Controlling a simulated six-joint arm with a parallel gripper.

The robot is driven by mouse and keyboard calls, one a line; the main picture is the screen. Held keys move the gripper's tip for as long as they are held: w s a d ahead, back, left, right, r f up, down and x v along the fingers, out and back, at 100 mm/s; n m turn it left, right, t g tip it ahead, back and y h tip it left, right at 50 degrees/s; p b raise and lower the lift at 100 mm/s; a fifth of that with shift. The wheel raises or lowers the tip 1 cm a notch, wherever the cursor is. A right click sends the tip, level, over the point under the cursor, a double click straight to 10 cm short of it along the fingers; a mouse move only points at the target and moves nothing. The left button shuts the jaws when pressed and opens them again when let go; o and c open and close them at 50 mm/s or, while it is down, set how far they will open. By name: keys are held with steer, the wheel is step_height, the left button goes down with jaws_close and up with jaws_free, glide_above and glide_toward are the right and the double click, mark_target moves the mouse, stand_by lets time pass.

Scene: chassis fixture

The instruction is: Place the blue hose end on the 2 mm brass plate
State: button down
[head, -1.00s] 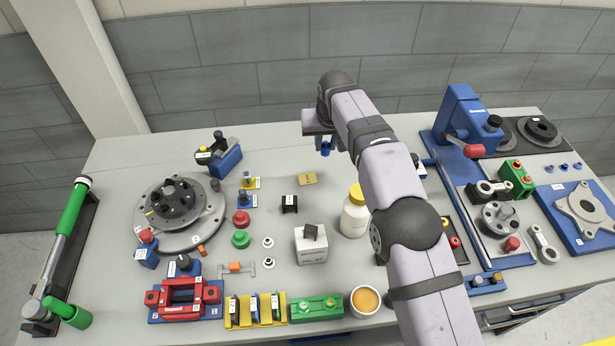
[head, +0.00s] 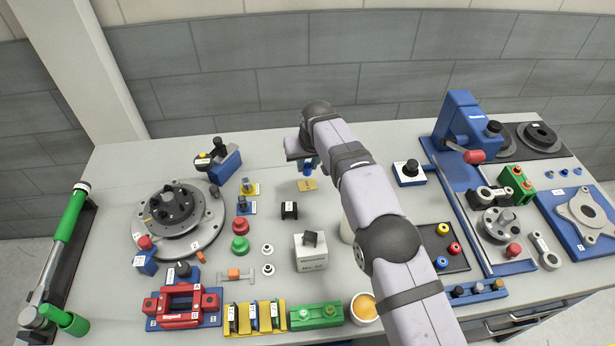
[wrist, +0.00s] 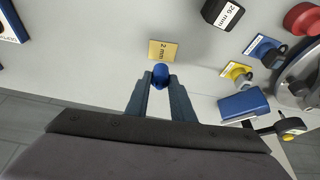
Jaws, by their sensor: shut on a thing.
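The 2 mm brass plate (head: 308,185) is a small flat yellow square lying on the bench; it also shows in the wrist view (wrist: 163,51), with its "2 mm" mark. My gripper (wrist: 160,82) is shut on the blue hose end (wrist: 160,71), which sticks out past the fingertips. In the head view the blue hose end (head: 308,168) is below my wrist, just behind the plate in the picture. I cannot tell whether it touches the plate.
A black block (head: 289,210), marked 26 mm in the wrist view (wrist: 222,12), stands near the plate. Yellow and blue labelled fittings (head: 247,187) stand to the left. A white box (head: 311,250) is nearer the front. Bare bench surrounds the plate.

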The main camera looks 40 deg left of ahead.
mark_target(308, 173)
steer(key=shift+f+p, duration=0.85)
steer(key=shift+f, duration=1.6)
steer(key=shift+f, duration=0.2)
steer(key=c, duration=1.5)
jaws_free()
steer(key=shift+c, duration=0.2)
steer(key=shift+r, duration=0.15)
steer(key=shift+r, duration=0.15)
steer(key=b+v, duration=0.3)
steer(key=v, duration=0.9)
steer(key=shift+b, duration=0.35)
